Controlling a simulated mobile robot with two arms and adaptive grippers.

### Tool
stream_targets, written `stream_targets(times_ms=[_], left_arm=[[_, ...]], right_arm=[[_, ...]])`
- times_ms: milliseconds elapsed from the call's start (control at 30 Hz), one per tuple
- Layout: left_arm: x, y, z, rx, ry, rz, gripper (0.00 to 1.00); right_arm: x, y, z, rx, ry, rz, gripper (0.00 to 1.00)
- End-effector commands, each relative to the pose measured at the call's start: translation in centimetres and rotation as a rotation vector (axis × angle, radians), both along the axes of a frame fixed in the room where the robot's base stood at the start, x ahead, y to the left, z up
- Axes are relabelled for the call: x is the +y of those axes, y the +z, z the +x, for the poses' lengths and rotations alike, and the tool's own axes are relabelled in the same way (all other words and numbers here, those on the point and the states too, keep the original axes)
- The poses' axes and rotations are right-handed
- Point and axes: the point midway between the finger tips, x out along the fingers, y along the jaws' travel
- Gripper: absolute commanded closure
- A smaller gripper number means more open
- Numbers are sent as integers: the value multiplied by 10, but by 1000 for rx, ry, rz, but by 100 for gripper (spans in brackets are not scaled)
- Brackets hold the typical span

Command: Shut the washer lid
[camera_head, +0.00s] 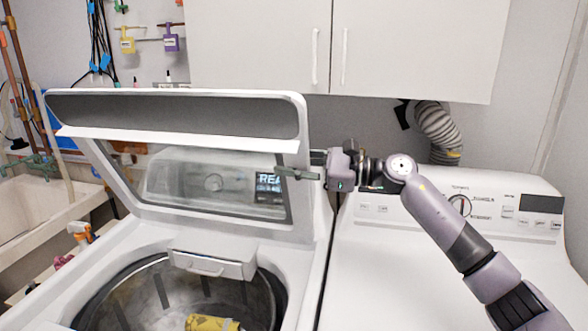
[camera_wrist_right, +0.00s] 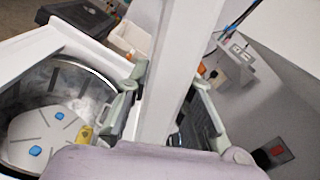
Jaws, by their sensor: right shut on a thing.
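The washer lid (camera_head: 210,222) stands raised and tilted over the open washer (camera_head: 135,240) in the head view. It is white with a clear window. My right gripper (camera_head: 300,173) is at the lid's right edge, one finger on each side of it. In the right wrist view my right gripper (camera_wrist_right: 160,105) is shut on the white edge of the lid (camera_wrist_right: 185,60). The washer drum (camera_head: 150,290) is open below, with a yellow item (camera_head: 212,322) inside. My left gripper is not in view.
A white dryer (camera_head: 430,275) stands right of the washer, under my right arm. White cabinets (camera_head: 420,45) hang above. A silver duct (camera_head: 438,130) rises behind the dryer. A sink (camera_head: 45,215) stands at the left. The dryer top is clear.

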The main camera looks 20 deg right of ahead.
Motion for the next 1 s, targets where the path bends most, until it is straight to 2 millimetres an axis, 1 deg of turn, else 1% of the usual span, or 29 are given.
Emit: stream_targets(times_ms=[33, 100, 200, 333, 500, 600, 1000], left_arm=[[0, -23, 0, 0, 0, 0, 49], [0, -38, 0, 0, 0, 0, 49], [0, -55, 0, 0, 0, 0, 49], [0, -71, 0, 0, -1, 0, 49], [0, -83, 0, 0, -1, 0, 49], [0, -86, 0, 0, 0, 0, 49], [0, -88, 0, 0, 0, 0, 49]], right_arm=[[6, -17, -10, -31, 4, -22, 100], [14, -23, -21, -71, 3, -48, 100], [23, -32, -35, -125, 2, -83, 100], [33, -42, -50, -172, 2, -116, 100], [42, -51, -63, -164, 4, -111, 100], [45, -55, -67, -161, 4, -110, 100], [48, -58, -70, -153, 6, -107, 100]])
